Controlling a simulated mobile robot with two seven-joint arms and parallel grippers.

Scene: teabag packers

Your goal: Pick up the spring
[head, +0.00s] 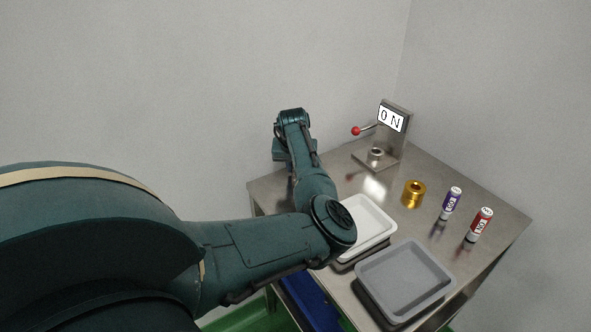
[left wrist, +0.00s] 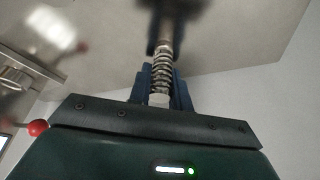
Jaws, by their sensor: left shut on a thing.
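The spring (left wrist: 162,72) is a metal coil that shows in the left wrist view, upright between the dark blue fingers of my left gripper (left wrist: 162,84). The gripper is shut on it. A dark blurred shape lies just past the spring's far end, perhaps a reflection in the shiny table; I cannot tell whether the spring touches the table. In the head view my left arm reaches over the table's left side, and the fingers and the spring are hidden there. My right gripper is not in view.
The metal table (head: 455,249) holds a white tray (head: 390,232), partly behind my arm, and a grey tray (head: 405,280). A press with an "ON" sign (head: 391,119) and red-knobbed lever (head: 356,131) stands at the back. A gold cylinder (head: 413,194), a purple battery (head: 451,203) and a red battery (head: 479,224) stand right.

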